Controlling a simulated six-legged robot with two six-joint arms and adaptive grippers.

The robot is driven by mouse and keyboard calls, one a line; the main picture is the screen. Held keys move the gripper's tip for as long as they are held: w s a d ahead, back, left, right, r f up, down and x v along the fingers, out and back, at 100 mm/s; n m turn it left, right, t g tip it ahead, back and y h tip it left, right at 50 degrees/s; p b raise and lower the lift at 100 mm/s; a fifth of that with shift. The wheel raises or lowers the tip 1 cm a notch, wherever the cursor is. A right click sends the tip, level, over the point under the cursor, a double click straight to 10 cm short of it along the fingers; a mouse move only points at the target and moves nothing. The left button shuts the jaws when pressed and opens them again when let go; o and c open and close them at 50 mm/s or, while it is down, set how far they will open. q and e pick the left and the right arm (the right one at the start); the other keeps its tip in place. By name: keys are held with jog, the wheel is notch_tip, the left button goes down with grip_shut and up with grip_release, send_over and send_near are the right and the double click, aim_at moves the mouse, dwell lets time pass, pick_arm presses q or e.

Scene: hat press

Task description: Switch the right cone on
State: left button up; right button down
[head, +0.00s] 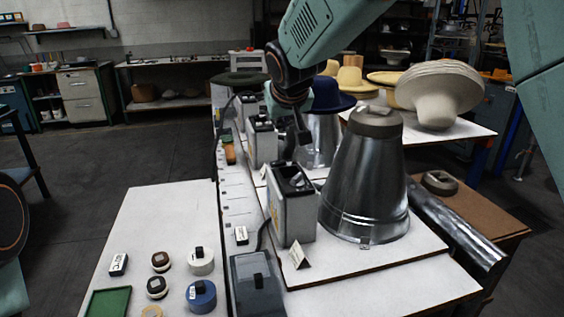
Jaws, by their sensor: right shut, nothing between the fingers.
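The rightmost metal cone (362,185) stands bare on a white board in front of me, with a grey-brown cap on its top. A grey control box (291,215) with a dark recessed top stands just left of it. My right gripper (303,137) is shut and empty, pointing down above and behind this box, with a gap in the picture between them. Its exact depth is hard to tell. A second metal cone (318,140) wears a navy hat behind, with its own grey box (262,142) to the left. My left gripper is not in view.
A farther cone wears a dark green hat (239,78). Straw-coloured and cream hats (440,92) lie on a back table. A green tray (108,302), small round pieces and a blue round piece (201,296) lie at front left. A dark box (257,285) stands nearest me.

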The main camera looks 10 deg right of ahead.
jog(key=shift+d, duration=0.1)
jog(key=b, duration=0.1)
send_over(283, 160)
jog(key=s+a, duration=0.1)
jog(key=s, duration=0.1)
notch_tip(283, 160, down, 7)
jog(key=shift+a+f, duration=0.1)
jog(key=shift+f, duration=0.05)
notch_tip(283, 160, down, 2)
jog(key=shift+f+b, duration=0.15)
jog(key=shift+b, duration=0.4)
jog(key=shift+d+f, duration=0.25)
jog(key=shift+f, duration=0.5)
jog(key=shift+s+d+f+b, duration=0.1)
jog(key=shift+d+f+b, duration=0.15)
jog(key=shift+b, duration=0.35)
jog(key=shift+a+f, duration=0.1)
jog(key=shift+f, duration=0.05)
